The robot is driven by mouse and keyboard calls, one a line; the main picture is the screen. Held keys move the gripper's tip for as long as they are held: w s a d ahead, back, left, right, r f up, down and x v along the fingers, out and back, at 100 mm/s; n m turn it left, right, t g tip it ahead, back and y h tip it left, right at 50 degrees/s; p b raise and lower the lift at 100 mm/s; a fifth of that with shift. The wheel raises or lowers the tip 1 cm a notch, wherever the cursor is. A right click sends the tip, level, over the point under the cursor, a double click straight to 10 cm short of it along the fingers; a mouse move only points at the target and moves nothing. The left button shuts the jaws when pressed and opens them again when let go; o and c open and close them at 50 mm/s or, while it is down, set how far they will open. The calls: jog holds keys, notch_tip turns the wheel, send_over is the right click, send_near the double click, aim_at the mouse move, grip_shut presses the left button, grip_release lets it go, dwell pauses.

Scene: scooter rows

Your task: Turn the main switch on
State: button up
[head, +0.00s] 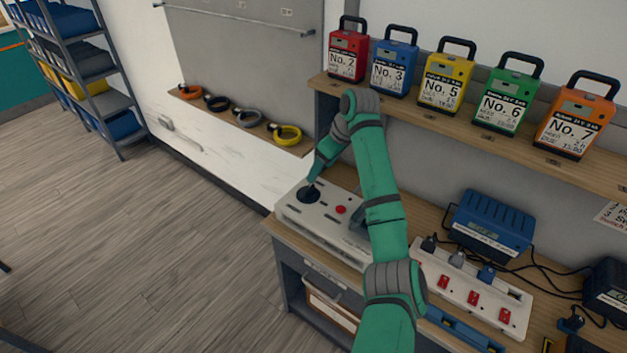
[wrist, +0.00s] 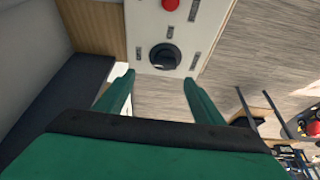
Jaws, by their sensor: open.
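The main switch appears to be the black rotary knob (wrist: 165,56) on a white panel box (head: 290,212). It also shows in the head view (head: 308,195), partly hidden by my gripper. My gripper (head: 312,182) points down at the knob from just above it. In the wrist view my gripper (wrist: 158,79) has its two green fingers spread apart with nothing held, and the knob sits just beyond the tips, roughly between them. I cannot tell whether a finger touches it. A light mark shows on the knob, but its setting is unclear.
A red button (head: 340,209) sits beside the knob on the panel. A power strip (head: 474,292) with red switches and a blue charger (head: 490,224) lie to the right. Several coloured battery packs stand on the shelf (head: 465,125) above. Open floor lies left.

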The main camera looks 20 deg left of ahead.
aim_at(308, 188)
jog(key=x, duration=0.2)
jog(key=s+x, duration=0.1)
jog(key=x, duration=0.5)
jog(key=shift+s+a+f, duration=0.15)
jog(key=shift+a+f, duration=0.05)
jog(key=shift+a, duration=0.2)
jog(key=shift+w+a+f, duration=0.15)
jog(key=shift+w+f, duration=0.1)
jog(key=shift+f, duration=0.35)
jog(key=shift+c, duration=0.2)
jog(key=c, duration=1)
